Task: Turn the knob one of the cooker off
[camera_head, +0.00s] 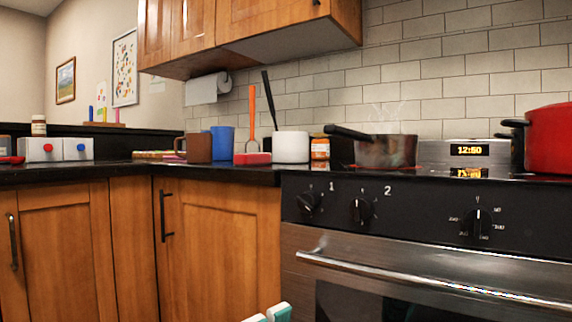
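The cooker's black panel (400,212) carries knob one (308,203), under the white "1". Its pointer is tilted, not straight up. Knob two (361,209) sits to its right under the "2". A steaming pot (386,151) with a dark handle stands on the cooktop. White and teal tips at the bottom edge seem to be my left gripper (268,314), well below knob one and apart from it. Most of it is cut off, so its opening is unclear. My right gripper is not in view.
A third knob (478,223) with a printed scale is farther right. The oven handle (430,283) sticks out below the panel. A red pot (548,138) and a clock (468,150) are at the right. A white container (291,147) and mugs stand on the left counter.

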